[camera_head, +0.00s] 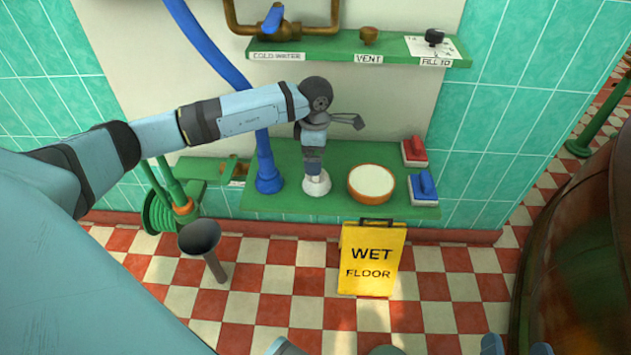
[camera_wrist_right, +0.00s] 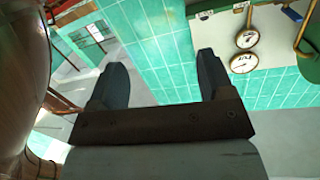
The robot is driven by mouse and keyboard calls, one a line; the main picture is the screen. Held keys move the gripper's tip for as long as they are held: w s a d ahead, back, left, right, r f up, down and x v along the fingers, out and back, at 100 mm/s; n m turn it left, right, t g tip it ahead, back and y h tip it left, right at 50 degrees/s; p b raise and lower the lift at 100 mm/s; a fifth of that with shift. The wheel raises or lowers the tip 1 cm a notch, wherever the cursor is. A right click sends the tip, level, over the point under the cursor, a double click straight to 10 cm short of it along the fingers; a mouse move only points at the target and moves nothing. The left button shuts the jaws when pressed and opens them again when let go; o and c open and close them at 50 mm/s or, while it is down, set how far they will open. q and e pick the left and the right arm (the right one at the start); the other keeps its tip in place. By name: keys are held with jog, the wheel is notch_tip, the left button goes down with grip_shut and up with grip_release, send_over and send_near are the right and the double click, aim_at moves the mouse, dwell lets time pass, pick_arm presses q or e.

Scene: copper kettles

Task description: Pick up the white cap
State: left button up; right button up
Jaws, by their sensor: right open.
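The white cap (camera_head: 317,187) sits on the lower green shelf (camera_head: 290,205), left of a round tub with a white top (camera_head: 371,182). My left gripper (camera_head: 314,170) points straight down at the cap, its fingertips at the cap's top and hiding part of it. I cannot tell whether the fingers close on it. My right gripper (camera_head: 516,343) shows only as fingertips at the bottom right edge, far from the cap. In the right wrist view it is open (camera_wrist_right: 162,65), with nothing between its fingers.
A blue hose (camera_head: 266,165) stands close left of the cap. Red (camera_head: 414,153) and blue (camera_head: 424,190) brushes lie at the shelf's right. An upper shelf (camera_head: 350,48) is above, a yellow wet-floor sign (camera_head: 371,262) below. A copper vessel (camera_head: 580,265) fills the right.

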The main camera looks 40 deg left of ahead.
aim_at(319, 185)
pick_arm(q)
notch_tip(319, 185, down, 4)
jog(key=shift+b, duration=0.35)
jog(key=f, duration=0.1)
jog(key=f+b, duration=0.1)
jog(key=f, duration=0.2)
jog(key=shift+w+f+b, duration=0.25)
jog(key=shift+b, duration=0.15)
jog(key=shift+f, duration=0.15)
jog(key=c, duration=0.8)
pick_arm(e)
jog(key=r, duration=0.1)
jog(key=a+r+t+y, duration=0.1)
jog(key=r, duration=0.1)
jog(key=r+t+y, duration=0.1)
jog(key=r, duration=0.1)
jog(key=shift+s+a, duration=0.1)
jog(key=shift+a, duration=0.25)
